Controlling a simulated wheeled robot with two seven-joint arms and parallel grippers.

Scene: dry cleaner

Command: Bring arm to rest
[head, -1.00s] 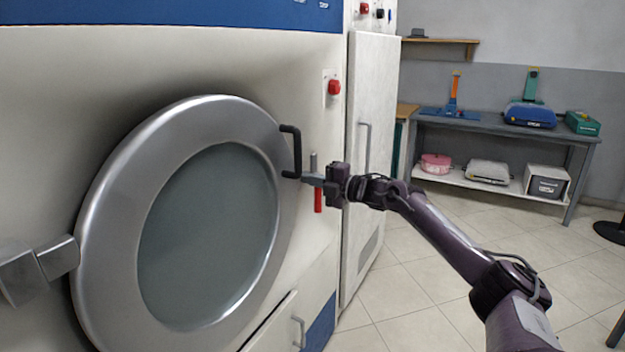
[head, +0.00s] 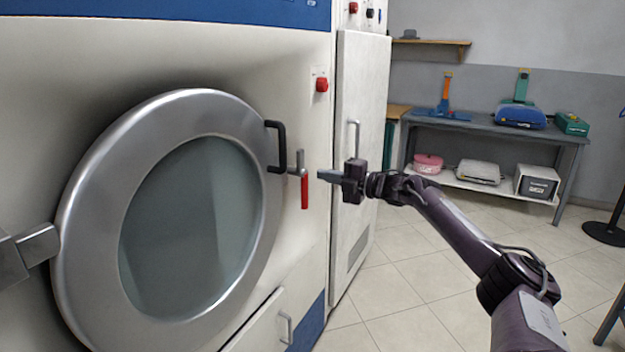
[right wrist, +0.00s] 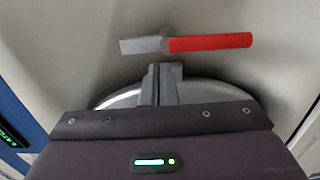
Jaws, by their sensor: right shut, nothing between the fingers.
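My right gripper (head: 328,176) is in front of the large machine, just right of the latch lever (head: 304,192) with the red grip. Its fingers are shut and empty, and a gap shows between them and the lever in the head view. In the right wrist view the shut fingers (right wrist: 160,84) point toward the lever (right wrist: 205,43), which lies across the picture with its red grip to the right. The round door (head: 70,240) with its black handle (head: 281,147) looks closed against the machine. My left gripper is not in view.
A red button (head: 322,85) sits on the machine above the lever. A tall white cabinet door (head: 357,100) stands behind my right gripper. A grey table (head: 480,126) with tools and boxes is at the back right. Tiled floor (head: 420,260) lies open between.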

